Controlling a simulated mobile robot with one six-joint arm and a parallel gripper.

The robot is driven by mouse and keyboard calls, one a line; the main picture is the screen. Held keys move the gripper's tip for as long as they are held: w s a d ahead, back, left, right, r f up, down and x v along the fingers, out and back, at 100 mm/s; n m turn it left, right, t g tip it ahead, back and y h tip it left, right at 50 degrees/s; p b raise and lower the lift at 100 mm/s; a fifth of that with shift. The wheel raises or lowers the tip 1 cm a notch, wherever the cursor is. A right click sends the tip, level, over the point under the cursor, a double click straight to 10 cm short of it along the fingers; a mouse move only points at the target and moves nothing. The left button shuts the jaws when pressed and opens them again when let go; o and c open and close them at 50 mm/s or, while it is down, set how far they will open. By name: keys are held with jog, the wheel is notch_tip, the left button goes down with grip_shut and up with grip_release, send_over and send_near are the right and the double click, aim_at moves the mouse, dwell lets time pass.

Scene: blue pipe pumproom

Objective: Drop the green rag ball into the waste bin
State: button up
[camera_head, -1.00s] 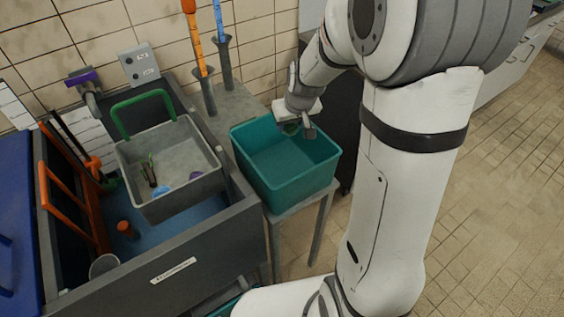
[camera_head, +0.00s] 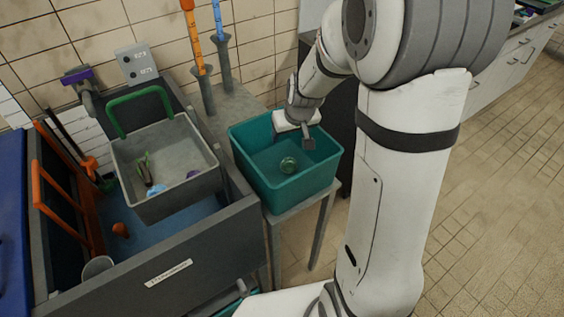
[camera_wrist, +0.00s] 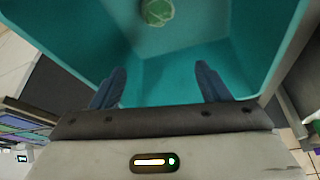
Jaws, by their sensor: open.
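The green rag ball (camera_head: 288,165) lies inside the teal bin (camera_head: 247,170), on its floor near the middle. The ball also shows in the wrist view (camera_wrist: 157,12), at the top of the picture and apart from the fingers. The bin fills most of that view, with its wall (camera_wrist: 185,85) behind the fingers. My gripper (camera_head: 299,140) hangs over the far right part of the bin, pointing down. In the wrist view my gripper (camera_wrist: 160,88) has its two dark fingers spread wide with nothing between them.
The bin stands on a grey stand (camera_head: 325,205). To its left is a grey sink unit (camera_head: 200,245) with a grey basket (camera_head: 165,205) holding small items. Orange and blue tools (camera_head: 199,60) stand upright behind. Open tiled floor (camera_head: 490,220) lies to the right.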

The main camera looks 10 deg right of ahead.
jog(key=shift+r, duration=0.1)
jog(key=v, duration=0.7)
jog(key=shift+r, duration=0.3)
jog(key=shift+s, duration=0.15)
jog(key=s+r+m+g, duration=0.1)
jog(key=s+r, duration=0.2)
jog(key=s, duration=1.7)
jog(key=shift+r+m+g+h, duration=0.2)
jog(key=shift+m+g+h, duration=0.1)
jog(key=shift+g, duration=0.1)
jog(key=shift+c, duration=0.3)
